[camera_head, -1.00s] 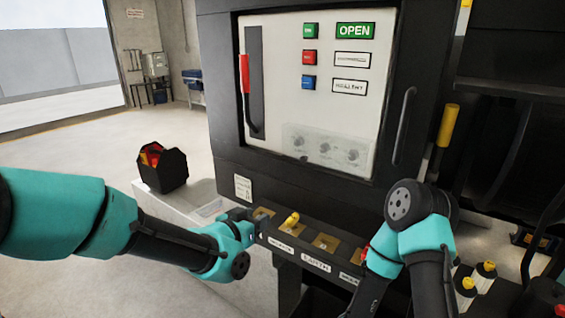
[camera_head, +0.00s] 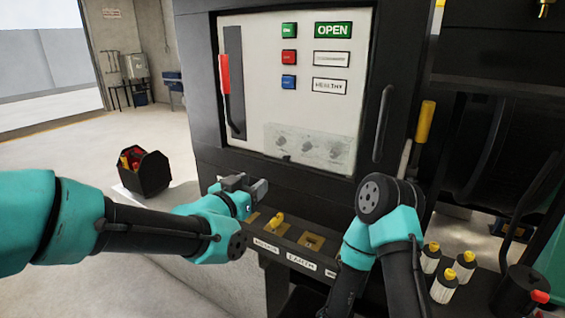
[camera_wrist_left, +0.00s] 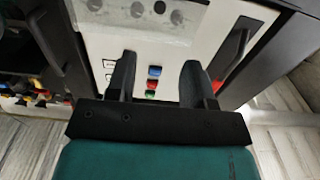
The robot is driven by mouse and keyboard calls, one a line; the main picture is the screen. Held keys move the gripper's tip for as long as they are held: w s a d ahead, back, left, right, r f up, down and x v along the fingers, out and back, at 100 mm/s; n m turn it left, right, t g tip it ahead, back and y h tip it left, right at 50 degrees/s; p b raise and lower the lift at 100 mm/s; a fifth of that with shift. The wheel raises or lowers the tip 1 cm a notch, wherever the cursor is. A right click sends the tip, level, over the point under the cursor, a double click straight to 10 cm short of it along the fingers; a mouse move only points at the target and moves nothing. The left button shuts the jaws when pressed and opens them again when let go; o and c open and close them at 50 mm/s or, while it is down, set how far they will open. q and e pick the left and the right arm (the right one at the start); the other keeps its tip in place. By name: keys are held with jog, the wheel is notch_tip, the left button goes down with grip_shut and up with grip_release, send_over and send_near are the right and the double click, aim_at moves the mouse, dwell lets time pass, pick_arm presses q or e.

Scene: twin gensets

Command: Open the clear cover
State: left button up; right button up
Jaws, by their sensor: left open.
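The clear cover (camera_head: 310,148) is a transparent box low on the white panel, over a row of round dark knobs. It looks closed. My left gripper (camera_head: 256,187) is below and left of the cover, just above the black ledge, apart from the cover. In the left wrist view, the panel appears upside down, with the cover (camera_wrist_left: 145,10) at the top edge. There, the open fingers of the left gripper (camera_wrist_left: 158,65) have nothing between them. My right arm shows at the right of the head view, but its gripper is hidden.
A red-handled lever (camera_head: 225,80) stands left on the panel, with green, red and blue buttons to its right. A black ledge (camera_head: 325,245) carries a yellow key. Several yellow-capped bottles (camera_head: 444,286) stand at lower right. A black toolbox (camera_head: 147,176) sits at left.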

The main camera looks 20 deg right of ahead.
aim_at(285, 160)
pick_arm(q)
jog(key=x, duration=1.4)
jog(key=shift+w+d, duration=0.2)
jog(key=shift+w, duration=0.05)
grip_shut()
